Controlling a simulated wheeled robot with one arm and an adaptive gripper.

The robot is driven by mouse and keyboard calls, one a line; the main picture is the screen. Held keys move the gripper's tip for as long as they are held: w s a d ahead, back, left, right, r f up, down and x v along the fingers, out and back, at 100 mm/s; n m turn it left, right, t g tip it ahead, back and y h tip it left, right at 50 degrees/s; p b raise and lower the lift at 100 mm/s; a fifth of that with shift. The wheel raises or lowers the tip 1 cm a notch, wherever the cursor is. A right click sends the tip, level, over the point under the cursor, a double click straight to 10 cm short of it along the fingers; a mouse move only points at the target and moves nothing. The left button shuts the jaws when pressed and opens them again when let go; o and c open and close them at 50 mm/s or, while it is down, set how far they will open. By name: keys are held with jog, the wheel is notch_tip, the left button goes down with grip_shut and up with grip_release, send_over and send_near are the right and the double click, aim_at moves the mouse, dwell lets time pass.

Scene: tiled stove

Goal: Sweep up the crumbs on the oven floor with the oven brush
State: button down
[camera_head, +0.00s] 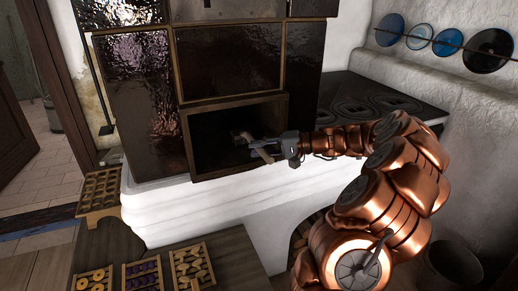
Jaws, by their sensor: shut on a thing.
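The oven (184,148) is an open, dark, framed compartment low in the tiled stove. My gripper (262,146) reaches in from the right, at the oven's mouth. It is shut on a pale wooden piece, which looks like the handle of the oven brush (263,155). One pale end points out to the front below the jaws, and another pale bit shows just beyond them inside the oven. The brush's bristles are hidden or lost in the dark. The oven floor (215,166) is in deep shadow, and I cannot make out any crumbs on it.
The oven's frame edges stand close around my gripper. A white ledge (190,212) runs below the oven. A black cooktop (375,100) lies to the right. Trays of baked goods (193,266) stand at the front left, and another tray (100,192) sits left of the ledge. Plates (448,41) hang on the right wall.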

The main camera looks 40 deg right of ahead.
jog(key=shift+f+b, duration=0.35)
jog(key=shift+f, duration=0.15)
